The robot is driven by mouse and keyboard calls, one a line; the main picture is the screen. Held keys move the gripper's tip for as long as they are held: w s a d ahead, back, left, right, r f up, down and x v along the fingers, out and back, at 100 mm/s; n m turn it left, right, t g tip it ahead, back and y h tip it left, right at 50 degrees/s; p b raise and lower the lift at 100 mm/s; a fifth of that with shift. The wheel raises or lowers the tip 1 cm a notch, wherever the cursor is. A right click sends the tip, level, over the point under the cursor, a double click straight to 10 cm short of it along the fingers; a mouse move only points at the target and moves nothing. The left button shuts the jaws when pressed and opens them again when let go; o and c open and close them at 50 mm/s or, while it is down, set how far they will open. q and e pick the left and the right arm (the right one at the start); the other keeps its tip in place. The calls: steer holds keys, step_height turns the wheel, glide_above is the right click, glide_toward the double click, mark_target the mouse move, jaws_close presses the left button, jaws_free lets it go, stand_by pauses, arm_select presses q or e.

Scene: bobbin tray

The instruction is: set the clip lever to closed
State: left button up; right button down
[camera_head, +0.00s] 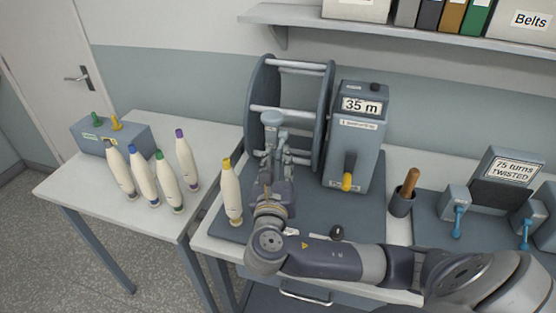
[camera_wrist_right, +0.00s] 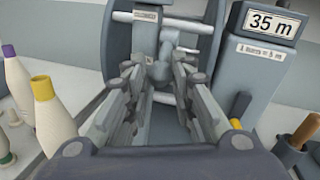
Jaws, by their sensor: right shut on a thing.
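The clip lever (camera_wrist_right: 160,70) is a grey piece at the grey clip post (camera_wrist_right: 145,35), in front of the winding reel. My right gripper (camera_head: 273,150) reaches in from the front right, and in the wrist view its fingers (camera_wrist_right: 160,78) stand on both sides of the lever, shut on it. In the head view the post's rounded top (camera_head: 273,118) shows just beyond the fingertips. The fingers hide much of the lever, so I cannot tell its exact angle. My left gripper is not in view.
The reel (camera_head: 317,115) stands behind, with the 35 m counter box (camera_head: 354,140) and its yellow-handled crank to the right. A yellow-topped cone (camera_head: 231,190) stands close left of my arm. Several more cones stand on the left table (camera_head: 95,190). A cup (camera_head: 401,203) holds a wooden-handled tool.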

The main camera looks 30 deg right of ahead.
steer(key=shift+s+a+r+m+g+y+p, duration=0.15)
steer(key=shift+r+g+y+p, duration=0.45)
steer(key=shift+p, duration=1.3)
steer(key=shift+s+a+r+m+g+y+p, duration=0.15)
steer(key=shift+r+g+y+p, duration=0.45)
steer(key=shift+p, duration=1.3)
steer(key=shift+w+r+g, duration=0.1)
steer(key=shift+r+g, duration=0.2)
step_height(320, 180, up, 5)
steer(key=m+g+y, duration=0.1)
steer(key=g+y, duration=0.6)
glide_above(277, 153)
steer(key=shift+s+d+r+p, duration=0.1)
steer(key=shift+s+d+p, duration=0.15)
steer(key=shift+s+p, duration=0.1)
steer(key=shift+w+y, duration=0.1)
steer(key=shift+y, duration=0.2)
steer(key=c, duration=1.3)
jaws_free()
steer(key=shift+c, duration=0.2)
